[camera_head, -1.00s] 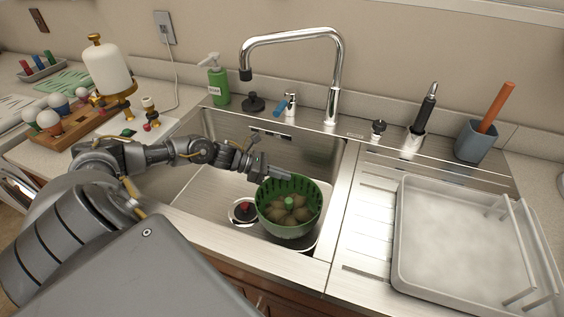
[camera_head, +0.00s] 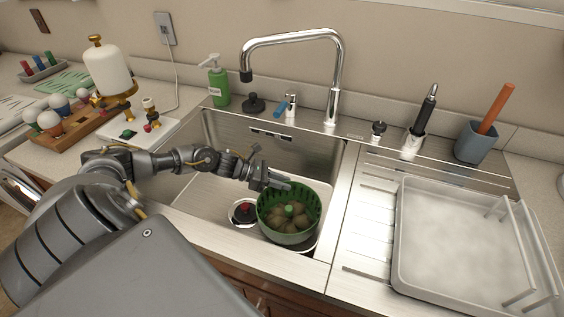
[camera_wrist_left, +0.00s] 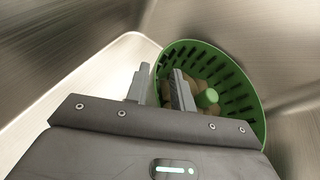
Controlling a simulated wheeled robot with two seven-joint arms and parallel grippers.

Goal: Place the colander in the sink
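The green slotted colander (camera_head: 272,222) with several brownish round things in it is upright inside the sink basin (camera_head: 190,195), at its front right. It seems to rest on the basin floor, though its underside is hidden. My left gripper (camera_head: 277,184) is at the colander's far left rim. In the left wrist view the fingers (camera_wrist_left: 160,92) are apart, one outside the colander (camera_wrist_left: 245,100) and one over its inside, with the rim between them. My right gripper is in neither view.
A drain with a red part (camera_head: 243,211) lies left of the colander. The faucet (camera_head: 335,75) arches behind the basin. A white dish rack (camera_head: 470,235) stands on the right drainboard. A green soap bottle (camera_head: 217,85) stands behind the sink.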

